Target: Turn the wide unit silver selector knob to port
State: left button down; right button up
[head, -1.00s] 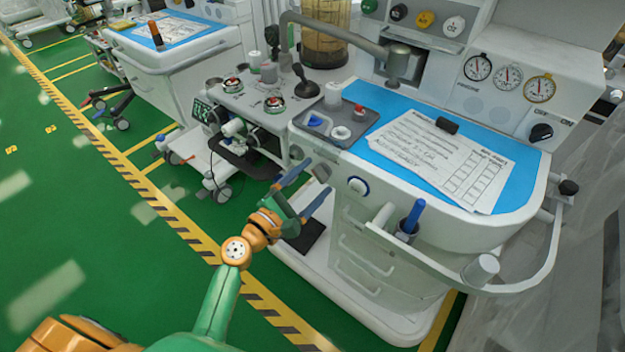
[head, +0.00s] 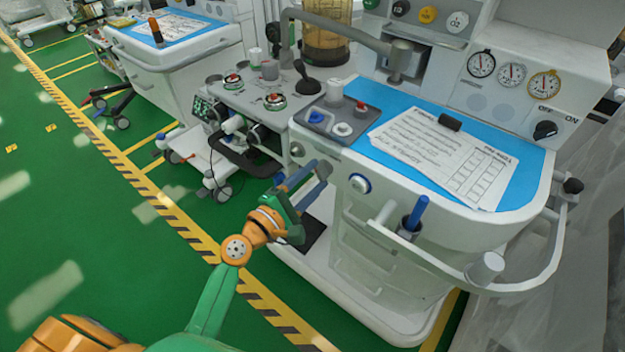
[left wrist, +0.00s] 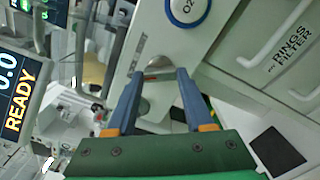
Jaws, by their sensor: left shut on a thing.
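The wide unit (head: 440,262) is the large white anaesthesia cart on the right. Its silver selector knob (head: 322,168) sticks out at the left end of the front face, left of a white round button with a blue ring. My left gripper (head: 308,176) is at the knob with its blue fingers shut on it. In the left wrist view the silver knob (left wrist: 158,64) shows between the fingertips of the left gripper (left wrist: 160,76). The fingers hide part of it, and I cannot read its pointing direction or any port mark. My right gripper is not in view.
The blue-ringed button (head: 359,183) sits close right of the knob. A narrower unit (head: 245,105) stands to the left. Green floor (head: 90,240) is clear at left.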

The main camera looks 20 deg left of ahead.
pick_arm(q)
jog(key=m, duration=0.3)
jog(key=shift+m+b, duration=0.4)
jog(key=m, duration=0.7)
jog(key=shift+m+p, duration=0.4)
jog(key=shift+m, duration=1.7)
jog(key=shift+c, duration=1.4)
grip_release()
